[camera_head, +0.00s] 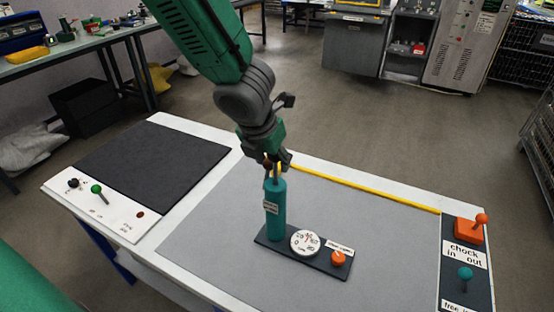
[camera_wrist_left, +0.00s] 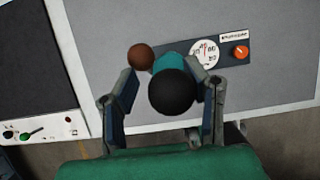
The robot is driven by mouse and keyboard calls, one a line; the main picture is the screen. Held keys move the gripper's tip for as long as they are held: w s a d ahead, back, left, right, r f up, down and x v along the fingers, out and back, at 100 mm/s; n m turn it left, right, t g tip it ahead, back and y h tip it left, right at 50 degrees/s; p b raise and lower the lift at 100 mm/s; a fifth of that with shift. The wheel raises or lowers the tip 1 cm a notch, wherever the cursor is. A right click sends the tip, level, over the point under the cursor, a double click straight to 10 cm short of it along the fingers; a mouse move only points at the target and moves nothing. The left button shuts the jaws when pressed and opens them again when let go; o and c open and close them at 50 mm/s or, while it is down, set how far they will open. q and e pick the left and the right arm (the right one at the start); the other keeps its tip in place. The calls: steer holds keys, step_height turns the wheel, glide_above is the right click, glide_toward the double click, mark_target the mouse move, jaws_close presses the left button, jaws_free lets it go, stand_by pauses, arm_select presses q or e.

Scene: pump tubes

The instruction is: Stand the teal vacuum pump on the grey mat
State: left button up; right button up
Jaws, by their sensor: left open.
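The teal vacuum pump (camera_head: 276,212) is an upright cylinder on a dark base plate with a white dial (camera_head: 305,242) and an orange knob (camera_head: 338,258). It stands on the light grey mat (camera_head: 375,225). My left gripper (camera_head: 274,165) points down at the pump's top. In the left wrist view, the open fingers (camera_wrist_left: 163,72) are on either side of the pump's black round top (camera_wrist_left: 174,92), with a brown ball (camera_wrist_left: 140,57) beside it. The teal body is mostly hidden below the black top. I cannot tell whether the fingers touch it. My right gripper is not in view.
A dark pad (camera_head: 150,160) and a white panel (camera_head: 110,207) with small levers lie at the left. A yellow strip (camera_head: 370,189) edges the mat's back. A lever panel (camera_head: 466,262) with an orange and a teal handle stands at the right. The mat around the base is clear.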

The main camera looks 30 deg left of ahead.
arm_select(q)
steer(key=p+v, duration=0.1)
steer(key=v, duration=0.1)
steer(key=p+v, duration=0.1)
steer(key=v, duration=0.1)
steer(key=shift+w+a+r, duration=0.1)
steer(key=shift+a+r, duration=0.15)
steer(key=d+p+v, duration=0.2)
steer(key=p+v, duration=0.1)
steer(key=v, duration=0.4)
steer(key=s+d+f+n+g+h, duration=0.2)
steer(key=s+f+n, duration=0.4)
steer(key=f+n, duration=0.3)
steer(key=s+d+f+n+g+h, duration=0.1)
steer(key=s+f+n+g, duration=0.1)
steer(key=s+f+n, duration=0.6)
steer(key=s+a+f+n+y, duration=0.1)
steer(key=s+a+f+n, duration=0.2)
steer(key=s+f+n, duration=0.35)
steer(key=s+a+f+n+y, duration=0.2)
steer(key=s+a+f+n, duration=0.15)
steer(key=f+n, duration=0.55)
step_height(320, 180, down, 9)
steer(key=w+n+b, duration=0.1)
steer(key=n+b, duration=0.1)
steer(key=b, duration=0.8)
steer(key=shift+r, duration=0.2)
